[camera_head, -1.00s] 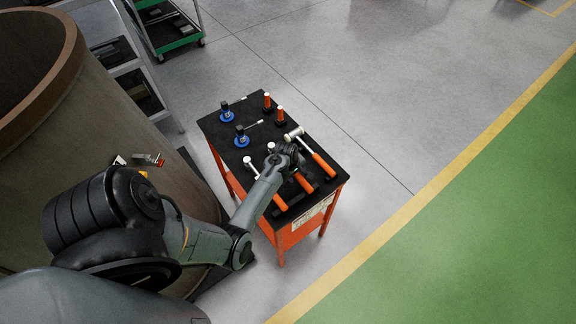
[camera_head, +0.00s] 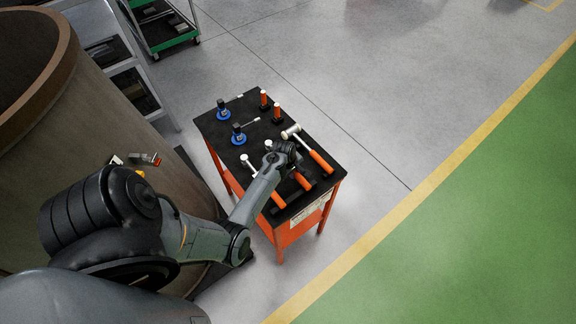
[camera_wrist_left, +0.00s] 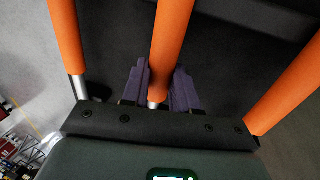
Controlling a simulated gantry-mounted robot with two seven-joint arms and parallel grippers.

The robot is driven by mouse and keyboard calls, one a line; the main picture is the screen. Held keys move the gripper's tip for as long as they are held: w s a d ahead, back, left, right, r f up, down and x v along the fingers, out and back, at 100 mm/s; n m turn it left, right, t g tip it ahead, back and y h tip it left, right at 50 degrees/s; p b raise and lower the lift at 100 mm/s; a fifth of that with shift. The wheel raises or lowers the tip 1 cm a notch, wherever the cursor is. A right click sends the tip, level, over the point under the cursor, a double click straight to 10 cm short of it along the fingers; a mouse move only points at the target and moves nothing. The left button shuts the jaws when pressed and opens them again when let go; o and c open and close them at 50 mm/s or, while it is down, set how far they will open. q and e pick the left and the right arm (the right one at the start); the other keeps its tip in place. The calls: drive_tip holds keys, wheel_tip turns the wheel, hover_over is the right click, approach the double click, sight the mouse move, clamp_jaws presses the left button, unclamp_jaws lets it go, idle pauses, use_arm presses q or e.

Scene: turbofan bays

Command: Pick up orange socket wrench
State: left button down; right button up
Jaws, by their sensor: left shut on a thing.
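My left gripper (camera_head: 291,160) is low over the front half of the black-topped cart, among the orange-handled tools. The handle also shows in the head view (camera_head: 302,181), beside my wrist. The tool's head is hidden or hard to make out, so I cannot confirm it is the socket wrench. My right gripper is not in view.
An orange-handled hammer (camera_head: 270,191) and a white-headed mallet (camera_head: 318,160) flank the held tool on the cart (camera_head: 218,138). Blue-based tools (camera_head: 238,136) and upright orange-handled tools (camera_head: 277,112) stand further back. A large brown cylinder (camera_head: 70,130) is at left. Open floor lies right.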

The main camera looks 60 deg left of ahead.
use_arm(q)
drive_tip(key=shift+r, duration=0.15)
drive_tip(key=shift+r, duration=0.55)
wheel_tip(320, 180, up, 3)
drive_tip(key=shift+w+f, duration=0.1)
drive_tip(key=w+d+r+b, duration=0.1)
drive_tip(key=w+d+r, duration=0.5)
drive_tip(key=d, duration=0.4)
drive_tip(key=shift+r, duration=0.45)
drive_tip(key=shift+a+f, duration=0.1)
drive_tip(key=shift+a, duration=0.1)
